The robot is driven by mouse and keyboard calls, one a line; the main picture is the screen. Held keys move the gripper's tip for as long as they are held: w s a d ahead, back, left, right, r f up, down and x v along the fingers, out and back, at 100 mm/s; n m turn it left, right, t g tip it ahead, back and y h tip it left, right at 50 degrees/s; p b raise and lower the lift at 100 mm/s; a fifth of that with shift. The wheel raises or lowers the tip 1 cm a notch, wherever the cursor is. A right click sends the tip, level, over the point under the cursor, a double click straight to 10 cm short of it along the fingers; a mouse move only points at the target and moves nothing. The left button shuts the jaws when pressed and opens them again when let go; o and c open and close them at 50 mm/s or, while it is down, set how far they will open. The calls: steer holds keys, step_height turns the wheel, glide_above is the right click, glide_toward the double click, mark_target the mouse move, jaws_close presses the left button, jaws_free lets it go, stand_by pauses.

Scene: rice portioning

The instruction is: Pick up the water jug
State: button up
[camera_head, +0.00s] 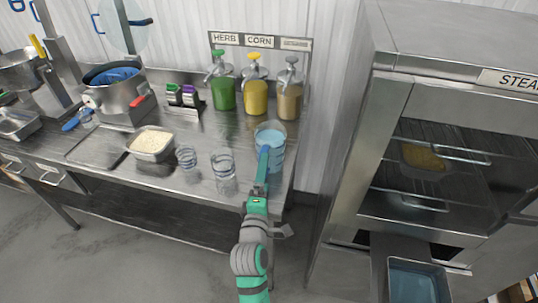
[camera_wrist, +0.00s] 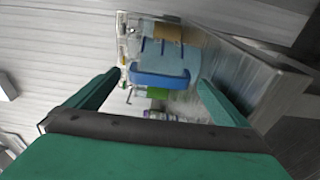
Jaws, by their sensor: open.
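The water jug (camera_head: 271,134) is a clear, bluish vessel at the front right corner of the steel counter, with a blue handle (camera_head: 264,160) facing my arm. My gripper (camera_head: 260,187) is open just in front of the handle in the head view. In the wrist view, the blue handle (camera_wrist: 160,79) lies ahead, between the two spread green fingers of my gripper (camera_wrist: 161,78). The jug's body (camera_wrist: 175,60) shows pale blue behind it. Contact between fingers and handle cannot be made out.
Two clear glasses (camera_head: 222,167) and a pan of rice (camera_head: 152,143) stand left of the jug. Green, yellow and brown pump bottles (camera_head: 256,96) stand behind it. A steel steamer (camera_head: 440,110) with an open front rises to the right. A bare tray (camera_head: 98,147) lies further left.

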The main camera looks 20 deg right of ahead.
steer(key=x, duration=0.4)
steer(key=shift+w+d, duration=0.2)
steer(key=shift+w, duration=0.15)
steer(key=c, duration=1.7)
steer(key=shift+r, duration=0.1)
steer(key=shift+c, duration=1)
steer(key=shift+r, duration=0.15)
